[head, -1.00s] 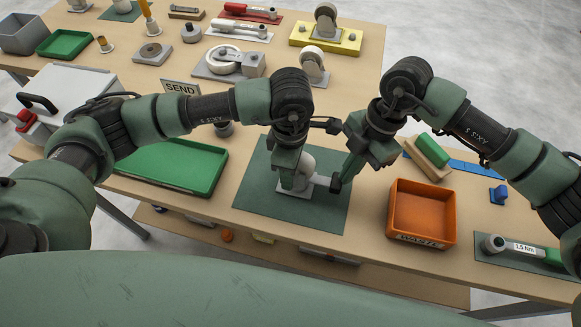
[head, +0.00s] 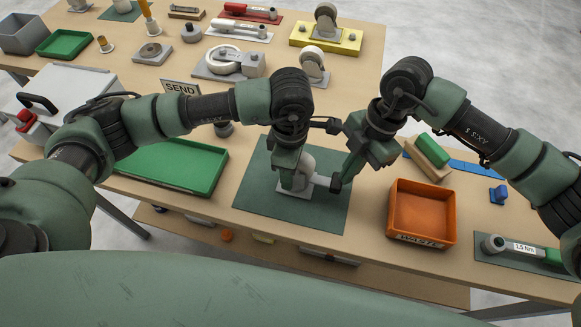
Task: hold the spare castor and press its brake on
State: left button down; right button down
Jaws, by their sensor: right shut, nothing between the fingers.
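The spare castor (head: 307,163), pale with a light base plate, is on the dark green mat (head: 262,204) at the middle of the bench front. My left gripper (head: 287,182) points down at the castor's left side and covers part of it. Its fingertips are hard to make out, so I cannot tell whether they close on the castor. My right gripper (head: 335,186) is shut and empty. Its tip is at the right end of the castor's light brake lever (head: 321,180), touching or very near it. I cannot tell whether the brake is down.
A green tray (head: 170,183) lies left of the mat. A green and tan block (head: 428,158) lies behind the bin. Other castors (head: 313,64) stand at the back.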

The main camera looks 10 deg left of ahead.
jog(key=shift+f, duration=0.7)
notch_tip(320, 180, up, 5)
jog(key=shift+r, duration=0.1)
dwell(0.4)
jog(key=v, duration=1.2)
pick_arm(q)
grip_release()
